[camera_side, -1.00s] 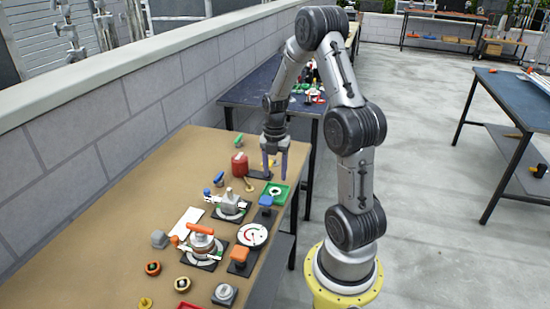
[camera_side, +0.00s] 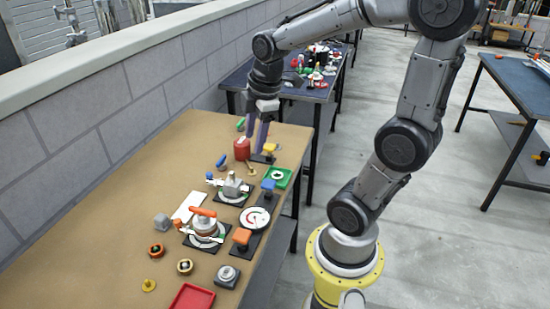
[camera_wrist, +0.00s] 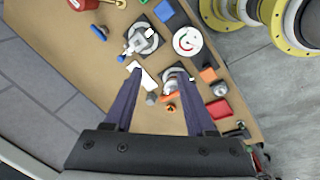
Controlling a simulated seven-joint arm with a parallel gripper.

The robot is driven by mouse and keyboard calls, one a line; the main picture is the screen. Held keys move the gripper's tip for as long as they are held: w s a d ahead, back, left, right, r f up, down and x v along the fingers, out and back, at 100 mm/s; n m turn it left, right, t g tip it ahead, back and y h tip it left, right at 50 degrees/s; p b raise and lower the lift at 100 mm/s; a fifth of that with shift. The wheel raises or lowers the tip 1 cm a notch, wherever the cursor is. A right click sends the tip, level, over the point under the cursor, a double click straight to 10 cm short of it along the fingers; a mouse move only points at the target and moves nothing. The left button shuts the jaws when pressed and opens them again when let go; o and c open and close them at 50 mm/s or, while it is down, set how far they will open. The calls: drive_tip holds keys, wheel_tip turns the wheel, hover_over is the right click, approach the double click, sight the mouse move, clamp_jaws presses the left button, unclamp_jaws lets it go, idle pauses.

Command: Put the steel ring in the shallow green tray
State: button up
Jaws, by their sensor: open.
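The shallow green tray (camera_side: 288,183) sits at the right edge of the brown workbench in the side view. A small pale ring-like piece (camera_side: 277,175) shows inside it and looks like the steel ring, though it is too small to be certain. My gripper (camera_side: 255,143) is open and empty, above the far part of the bench, left of and higher than the tray.
A red canister (camera_side: 242,148) stands close by my fingers. A blue-topped stand (camera_side: 268,185), a white dial (camera_side: 256,218) and clamp fixtures (camera_side: 205,228) lie nearer. A red tray (camera_side: 192,298) is at the near end. The bench's left side is mostly clear.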

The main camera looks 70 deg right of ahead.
drive_tip(key=s+a+r+m+t+y, duration=0.1)
drive_tip(key=s+a+r+m+t, duration=0.1)
drive_tip(key=s+a+m, duration=0.6)
drive_tip(key=a+m+t, duration=0.1)
drive_tip(key=a, duration=0.1)
drive_tip(key=shift+s+a+r, duration=0.15)
drive_tip(key=shift+a+r, duration=0.1)
drive_tip(key=shift+a, duration=0.15)
